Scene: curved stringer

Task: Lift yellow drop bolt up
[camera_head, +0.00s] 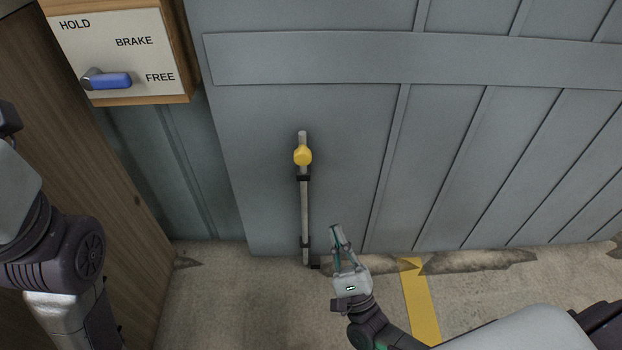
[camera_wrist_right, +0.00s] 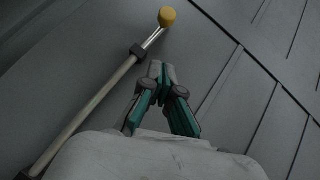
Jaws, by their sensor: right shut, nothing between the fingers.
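The drop bolt is a thin grey vertical rod (camera_head: 305,215) on the grey door panel, with a yellow knob (camera_head: 303,156) near its top. Dark brackets hold the rod to the panel, and its lower end is near the floor. In the right wrist view the rod (camera_wrist_right: 98,100) runs diagonally, with the yellow knob (camera_wrist_right: 167,17) at the top. My right gripper (camera_head: 337,230) is shut and empty, to the right of the rod's lower part and below the knob. Its fingers (camera_wrist_right: 160,68) point up beside the rod, apart from it in the picture. My left gripper is not clearly visible.
A board marked HOLD, BRAKE and FREE (camera_head: 120,55) with a blue lever (camera_head: 108,81) is at the upper left. A brown wooden surface (camera_head: 105,190) stands at the left. The floor (camera_head: 220,300) has a yellow stripe (camera_head: 421,300) at the right.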

